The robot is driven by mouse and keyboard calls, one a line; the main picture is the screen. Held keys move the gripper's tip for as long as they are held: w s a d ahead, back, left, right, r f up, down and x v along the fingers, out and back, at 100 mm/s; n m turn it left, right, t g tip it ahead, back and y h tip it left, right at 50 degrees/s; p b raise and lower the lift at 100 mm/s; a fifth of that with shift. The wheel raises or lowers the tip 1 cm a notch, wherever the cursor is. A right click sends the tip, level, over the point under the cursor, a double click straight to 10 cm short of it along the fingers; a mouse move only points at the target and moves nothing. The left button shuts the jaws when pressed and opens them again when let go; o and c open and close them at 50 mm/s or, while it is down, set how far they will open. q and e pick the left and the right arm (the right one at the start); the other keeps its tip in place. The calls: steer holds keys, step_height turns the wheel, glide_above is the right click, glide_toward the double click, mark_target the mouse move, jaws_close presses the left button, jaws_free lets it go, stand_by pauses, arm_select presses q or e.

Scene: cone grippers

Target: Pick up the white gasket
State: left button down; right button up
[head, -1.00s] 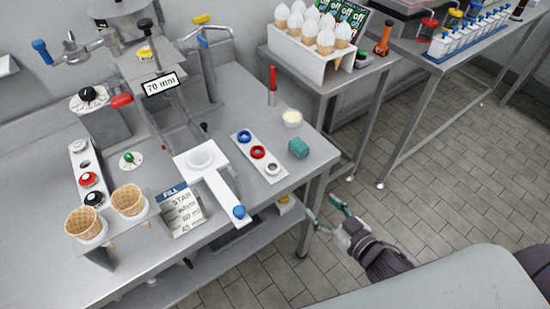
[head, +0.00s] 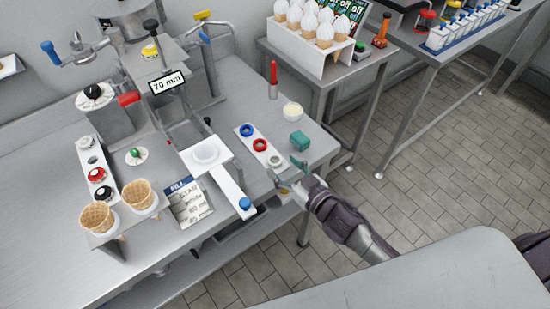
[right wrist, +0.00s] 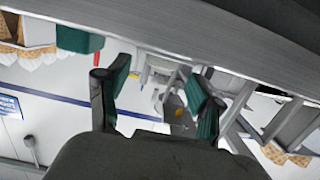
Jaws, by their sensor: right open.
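The white gasket (head: 275,161) is a pale ring at the near right end of a white strip holder (head: 253,135) on the metal table. A blue ring (head: 246,130) and a red ring (head: 260,145) sit in the same strip. My right gripper (head: 287,175) is open at the table's right edge, close to the white gasket, its teal-padded fingers apart with nothing between them. In the right wrist view, the open fingers (right wrist: 158,85) also show, but I cannot make out the gasket there. My left gripper is not in view.
A white platform with a blue knob (head: 244,203) lies left of my gripper. A red-handled tool (head: 273,80) stands further back.

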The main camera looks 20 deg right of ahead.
steer(key=x, duration=0.2)
steer(key=shift+w+a, duration=0.15)
steer(key=shift+w, duration=0.1)
steer(key=shift+s, duration=0.1)
steer(key=c, duration=0.8)
steer(key=shift+c, duration=0.2)
steer(key=shift+r, duration=0.1)
